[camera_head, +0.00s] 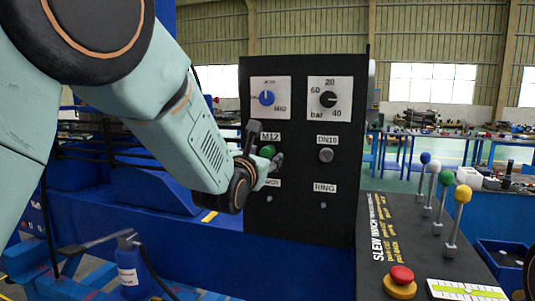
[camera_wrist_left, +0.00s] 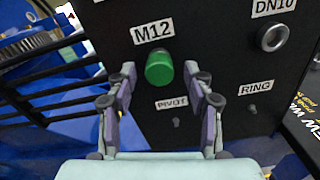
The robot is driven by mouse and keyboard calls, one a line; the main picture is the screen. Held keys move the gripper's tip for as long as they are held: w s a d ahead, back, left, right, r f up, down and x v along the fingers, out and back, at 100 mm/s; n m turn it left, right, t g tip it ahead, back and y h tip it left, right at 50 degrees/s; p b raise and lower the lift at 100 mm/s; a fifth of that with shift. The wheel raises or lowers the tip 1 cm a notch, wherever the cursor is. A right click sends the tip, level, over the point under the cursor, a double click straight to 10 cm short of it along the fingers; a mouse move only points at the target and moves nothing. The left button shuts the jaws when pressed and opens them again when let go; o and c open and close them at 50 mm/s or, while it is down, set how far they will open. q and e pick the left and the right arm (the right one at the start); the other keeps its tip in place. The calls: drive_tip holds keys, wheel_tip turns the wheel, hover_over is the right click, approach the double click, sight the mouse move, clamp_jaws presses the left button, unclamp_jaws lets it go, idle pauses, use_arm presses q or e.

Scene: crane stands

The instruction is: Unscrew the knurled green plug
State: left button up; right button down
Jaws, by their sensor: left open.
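The green plug (camera_head: 267,151) sits on the black panel (camera_head: 300,222) under the M12 label. In the left wrist view the green plug (camera_wrist_left: 159,68) shows whole, seated below its M12 label, and its knurling is too small to make out. My left gripper (camera_head: 266,154) is in front of the plug in the head view. In the left wrist view the left gripper (camera_wrist_left: 160,82) is open, with one finger on each side of the plug's line and nothing between them. I cannot tell whether the fingertips reach the plug's depth. My right gripper is not in view.
A grey DN plug (camera_head: 326,155) sits to the right on the panel, with a blue knob (camera_head: 267,98) and a black dial (camera_head: 328,99) above. Levers with coloured balls (camera_head: 463,194) and a red button (camera_head: 401,275) stand on the console at right.

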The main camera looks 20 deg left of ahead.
use_arm(q)
drive_tip(key=shift+s+r, duration=0.1)
drive_tip(key=m, duration=0.6)
drive_tip(key=shift+m+b, duration=0.3)
drive_tip(key=shift+m, duration=0.1)
drive_tip(key=m, duration=0.3)
drive_tip(key=shift+m, duration=0.3)
drive_tip(key=m, duration=0.3)
drive_tip(key=m+b, duration=0.1)
drive_tip(key=m, duration=0.4)
drive_tip(key=shift+m, duration=0.3)
drive_tip(key=m, duration=0.6)
drive_tip(key=shift+m+b, duration=0.35)
drive_tip(key=shift+m, duration=0.05)
drive_tip(key=shift+c, duration=0.4)
